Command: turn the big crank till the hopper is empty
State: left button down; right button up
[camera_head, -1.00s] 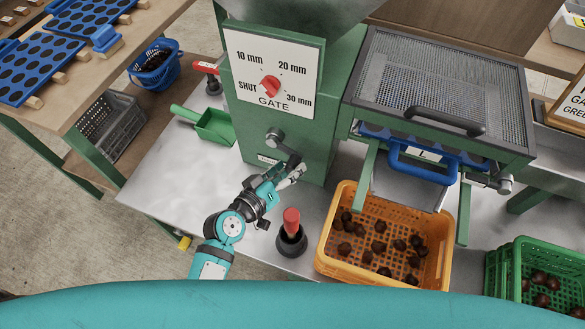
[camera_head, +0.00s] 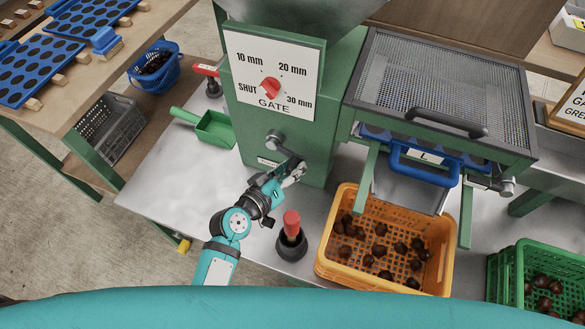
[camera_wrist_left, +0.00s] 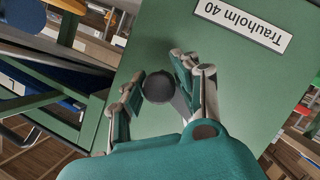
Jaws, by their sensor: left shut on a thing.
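The big crank (camera_head: 283,148) is a grey metal arm on the front of the green machine, angled down to the right from its hub. My left gripper (camera_head: 294,176) is shut on the handle at the crank's lower end. In the left wrist view the dark round handle end (camera_wrist_left: 158,87) sits between the two fingers. The hopper (camera_head: 300,12) is a grey-green funnel at the top edge; its inside is out of view. My right gripper is not in view.
A red gate knob (camera_head: 271,88) is on the white dial plate. A red-handled tool (camera_head: 291,225) stands right of my left forearm. An orange crate (camera_head: 330,265) with several chestnuts sits below the blue-handled tray (camera_head: 425,171). A green scoop (camera_head: 214,130) lies left of the machine.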

pick_arm(q)
jog(key=shift+r, duration=0.1)
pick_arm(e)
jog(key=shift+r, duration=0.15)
pick_arm(q)
jog(key=m+y+p, duration=0.1)
jog(key=p, duration=0.1)
jog(key=a+f+m+p, duration=0.1)
jog(key=p, duration=0.1)
jog(key=shift+w+f+m+y, duration=0.2)
jog(key=shift+m+y, duration=0.1)
jog(key=shift+y, duration=0.1)
jog(key=shift+w+a+f+m+y+p, duration=0.3)
jog(key=shift+a+f+m+y+p, duration=0.5)
jog(key=shift+m+p, duration=0.4)
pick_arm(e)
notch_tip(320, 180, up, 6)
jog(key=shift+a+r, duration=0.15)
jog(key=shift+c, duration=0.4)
